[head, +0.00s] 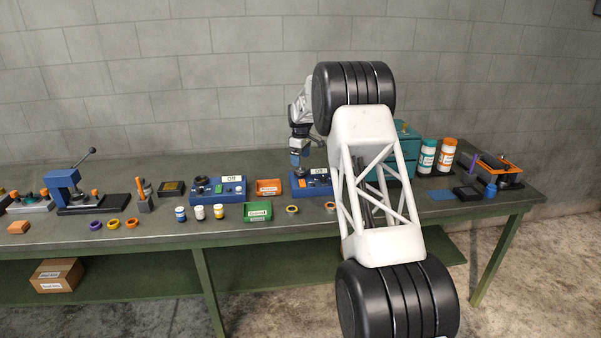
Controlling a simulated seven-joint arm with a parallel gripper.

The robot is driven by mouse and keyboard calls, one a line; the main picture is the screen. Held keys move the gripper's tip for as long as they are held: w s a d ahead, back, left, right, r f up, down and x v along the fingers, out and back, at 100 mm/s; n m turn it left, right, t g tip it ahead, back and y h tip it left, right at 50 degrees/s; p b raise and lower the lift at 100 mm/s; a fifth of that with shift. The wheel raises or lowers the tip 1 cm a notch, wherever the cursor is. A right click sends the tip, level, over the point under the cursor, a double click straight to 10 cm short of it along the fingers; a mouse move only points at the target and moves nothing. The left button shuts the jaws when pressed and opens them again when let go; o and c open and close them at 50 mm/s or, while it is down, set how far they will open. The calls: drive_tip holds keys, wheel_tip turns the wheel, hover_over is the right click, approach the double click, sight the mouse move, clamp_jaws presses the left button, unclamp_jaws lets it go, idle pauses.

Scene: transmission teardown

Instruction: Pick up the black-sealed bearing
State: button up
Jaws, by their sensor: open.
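I cannot make out for sure which part is the black-sealed bearing. A small ring with a yellow rim and darker middle (292,209) lies on the bench right of the green tray, and an orange ring (330,206) lies to its right; both are too small to tell their seals. My gripper (296,163) is small in the view, above the back of the bench near the orange bin and the right-hand blue test box. It is open, and I see nothing held in it. My white arm link hides part of the bench to the right.
A green tray (257,212), an orange bin (269,187) and blue boxes (217,190) stand mid-bench. Several small bottles (199,212) stand in front. Purple, yellow and orange rings (113,224) lie further left. A blue press (66,190) stands at the left.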

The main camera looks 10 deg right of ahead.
drive_tip(key=shift+f, duration=2.6)
drive_tip(key=c, duration=1.1)
drive_tip(key=shift+r, duration=0.1)
drive_tip(key=shift+c, duration=0.2)
drive_tip(key=shift+r, duration=1.75)
drive_tip(key=s+r, duration=0.1)
drive_tip(key=s, duration=1.5)
drive_tip(key=shift+r, duration=0.15)
